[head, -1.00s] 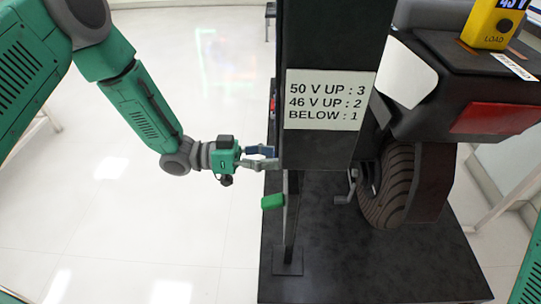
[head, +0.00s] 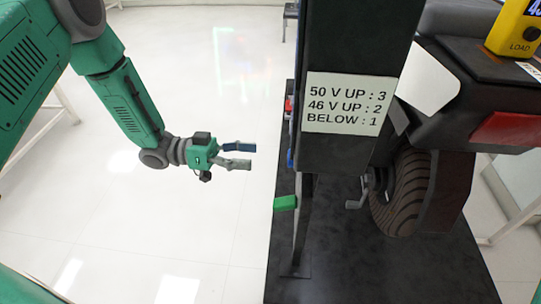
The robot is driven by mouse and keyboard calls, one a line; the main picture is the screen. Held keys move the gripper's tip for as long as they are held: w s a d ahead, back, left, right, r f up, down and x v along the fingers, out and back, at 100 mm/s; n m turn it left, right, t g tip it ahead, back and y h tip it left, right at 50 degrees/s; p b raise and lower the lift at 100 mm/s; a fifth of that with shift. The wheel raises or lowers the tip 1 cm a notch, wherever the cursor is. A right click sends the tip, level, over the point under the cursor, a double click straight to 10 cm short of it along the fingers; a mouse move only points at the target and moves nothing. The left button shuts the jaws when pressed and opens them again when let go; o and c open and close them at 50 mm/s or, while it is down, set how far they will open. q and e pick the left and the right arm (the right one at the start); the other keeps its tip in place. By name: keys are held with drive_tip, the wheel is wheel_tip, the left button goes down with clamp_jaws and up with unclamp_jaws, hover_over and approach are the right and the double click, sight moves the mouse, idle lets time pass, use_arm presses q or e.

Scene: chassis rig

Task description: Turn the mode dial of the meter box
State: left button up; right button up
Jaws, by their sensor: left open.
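My left gripper (head: 251,156) is open and empty, left of the dark post (head: 345,135). Its fingers point right, and a gap of floor shows between them and the post. A yellow meter (head: 516,35) sits at the top right, cut off by the frame edge. I cannot tell whether this is the meter box of the task. A small blue part (head: 291,158) and a red part (head: 288,104) show at the post's left edge; their shapes are mostly hidden. My right gripper is out of view.
A white sign (head: 346,104) on the post reads 50 V UP : 3, 46 V UP : 2, BELOW : 1. A green block (head: 286,203) sticks out left below. A dark tyre (head: 408,190) stands right, over a black base (head: 340,270). The floor at left is clear.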

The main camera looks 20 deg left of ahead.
use_arm(q)
drive_tip(key=shift+v, duration=1.65)
